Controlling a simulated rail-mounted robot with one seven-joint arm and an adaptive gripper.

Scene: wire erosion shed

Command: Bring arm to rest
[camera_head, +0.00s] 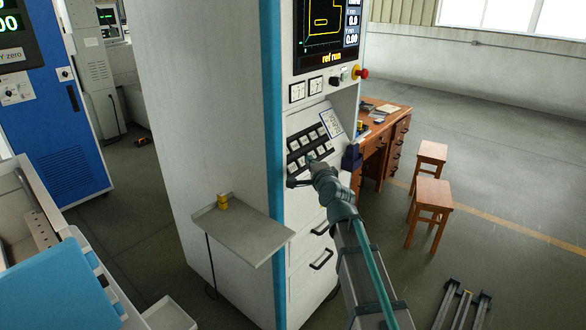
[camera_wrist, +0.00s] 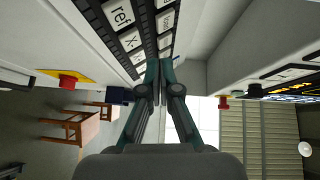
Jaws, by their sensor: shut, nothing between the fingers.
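My gripper (camera_head: 309,158) is at the keypad (camera_head: 296,143) on the sloped front panel of a tall white and blue machine cabinet. In the wrist view my gripper (camera_wrist: 158,72) is shut and empty, its two green fingers together. The fingertips are close in front of white keys; one key (camera_wrist: 120,14) reads "ref" and another (camera_wrist: 130,40) reads "X". I cannot tell whether the tips touch a key. My arm reaches up to the panel from the lower right. The screen (camera_head: 327,30) above shows a yellow outline and "ref run".
A red stop button (camera_head: 361,73) sticks out beside the screen. A grey shelf (camera_head: 240,238) with a small yellow object (camera_head: 223,200) juts out at left. A wooden desk (camera_head: 393,125) and two stools (camera_head: 433,192) stand at right. Open floor lies farther right.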

